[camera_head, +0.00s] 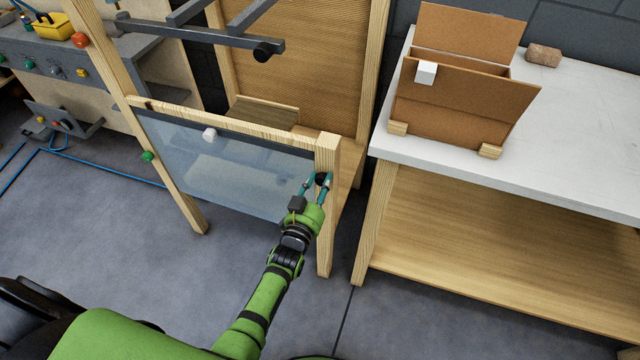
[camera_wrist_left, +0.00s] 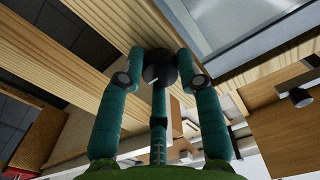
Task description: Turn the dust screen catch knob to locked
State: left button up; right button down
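The dust screen (camera_head: 235,168) is a clear panel in a wooden frame with a dark upper strip. The black round catch knob (camera_head: 321,179) sits on the wooden post at the panel's right end. In the left wrist view the knob (camera_wrist_left: 160,68) shows a short white mark slanting on its face. My left gripper (camera_head: 317,186) has its teal fingers around the knob. In the wrist view its fingertips (camera_wrist_left: 160,62) press against both sides of the knob, with a third finger below. My right gripper is out of view.
A white-topped bench (camera_head: 580,150) stands at the right, with a brown box (camera_head: 465,105) and a brick-like block (camera_head: 543,55) on it. A grey bar frame (camera_head: 200,38) hangs above the screen. Blue hose (camera_head: 90,165) lies on the floor at left.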

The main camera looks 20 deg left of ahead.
pick_arm(q)
jog(key=o, duration=0.3)
jog(key=shift+s+f, duration=0.15)
jog(key=shift+f, duration=0.25)
jog(key=shift+r, duration=0.15)
jog(key=s, duration=1.2)
jog(key=shift+a, duration=0.2)
jog(key=shift+w, duration=0.1)
